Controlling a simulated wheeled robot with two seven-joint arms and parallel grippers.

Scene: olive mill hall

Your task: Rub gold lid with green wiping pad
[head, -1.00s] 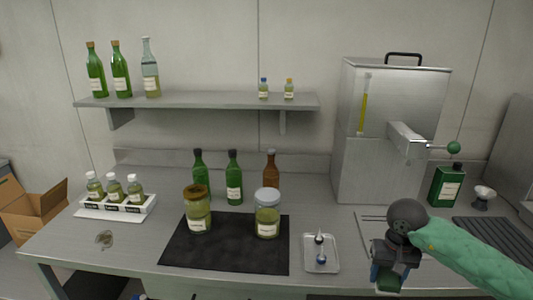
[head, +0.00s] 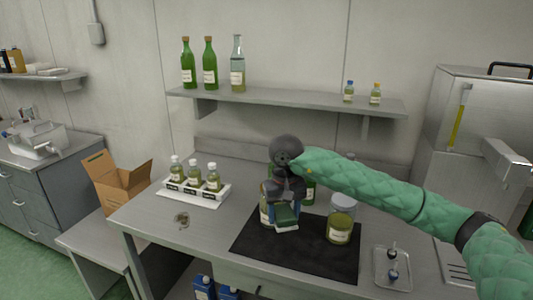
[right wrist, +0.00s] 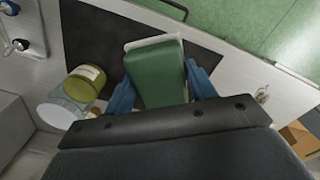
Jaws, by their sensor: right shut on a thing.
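My right gripper (head: 286,207) is shut on the green wiping pad (head: 287,217), which has a pale edge. The pad also shows between the blue fingers in the right wrist view (right wrist: 158,72). The gripper hangs in front of the gold-lidded jar, whose left side (head: 265,213) shows on the black mat. My gripper covers most of that jar and its lid, so I cannot tell whether pad and lid touch. The jar with a silver lid (head: 341,219) stands to the right on the mat and shows in the wrist view (right wrist: 84,83). My left gripper is not in view.
The black mat (head: 300,261) lies on the steel table. A rack of small bottles (head: 196,190) is to the left, a small tray (head: 392,268) to the right. Bottles behind the jars are mostly hidden by my arm. A shelf (head: 290,101) with bottles is above.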

